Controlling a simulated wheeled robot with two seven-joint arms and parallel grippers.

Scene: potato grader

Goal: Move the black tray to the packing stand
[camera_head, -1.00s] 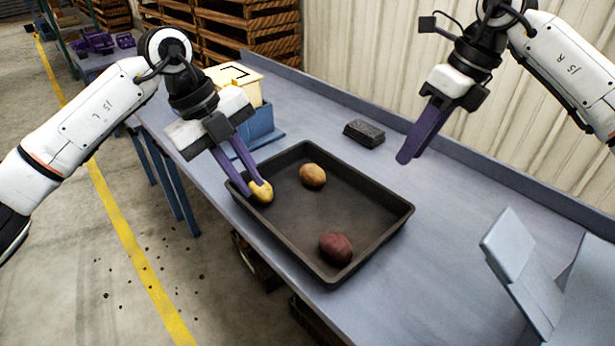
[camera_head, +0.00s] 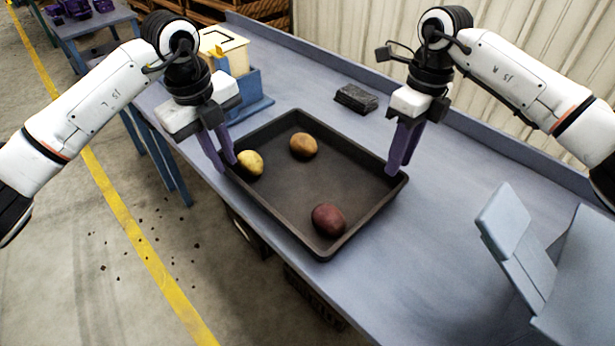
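The black tray (camera_head: 330,240) lies on the blue-grey bench. It holds a yellow potato (camera_head: 250,163), a brown potato (camera_head: 304,146) and a dark red potato (camera_head: 328,220). My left gripper (camera_head: 229,166) points down at the tray's left corner, beside the yellow potato, its fingers a little apart and seemingly either side of the rim. My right gripper (camera_head: 401,168) points down at the tray's right corner, fingers slightly apart near the rim. Contact with the rim cannot be made out. I cannot tell which thing is the packing stand.
A dark block (camera_head: 356,98) lies behind the tray. A blue holder (camera_head: 250,93) with a cream box (camera_head: 222,45) stands at the back left. Pale blue-grey panels (camera_head: 575,285) stand at the lower right. A table (camera_head: 88,22) with purple items is far left.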

